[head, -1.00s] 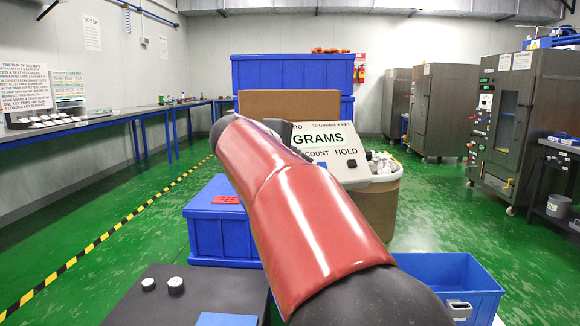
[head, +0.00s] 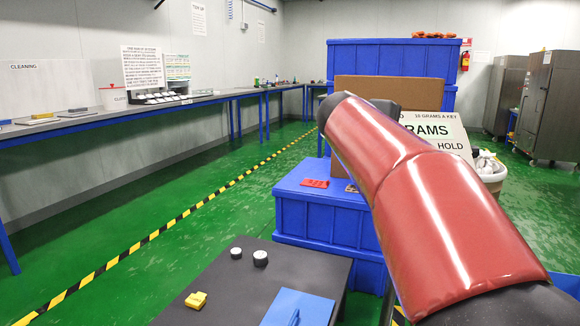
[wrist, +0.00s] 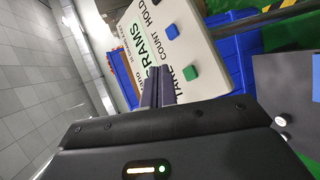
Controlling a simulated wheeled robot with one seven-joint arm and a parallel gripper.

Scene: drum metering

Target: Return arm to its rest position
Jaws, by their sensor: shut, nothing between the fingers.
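My red arm stretches across the right half of the head view and hides my gripper there. In the wrist view my gripper (wrist: 157,86) has its two dark fingers together, with nothing seen between them. The fingers point toward a pale sign panel (wrist: 143,68) lettered GRAMS, COUNT and HOLD, which carries a blue button (wrist: 172,32) and a green button (wrist: 190,73). Whether the fingertips touch the panel cannot be told. The same panel (head: 440,127) shows partly behind my arm in the head view.
A blue crate (head: 322,222) with a red item (head: 315,183) on it stands left of my arm. A dark surface (head: 215,285) in front bears white-topped knobs (head: 260,258), a yellow piece (head: 196,300) and a blue plate (head: 298,308). Green floor (head: 110,220) lies open to the left.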

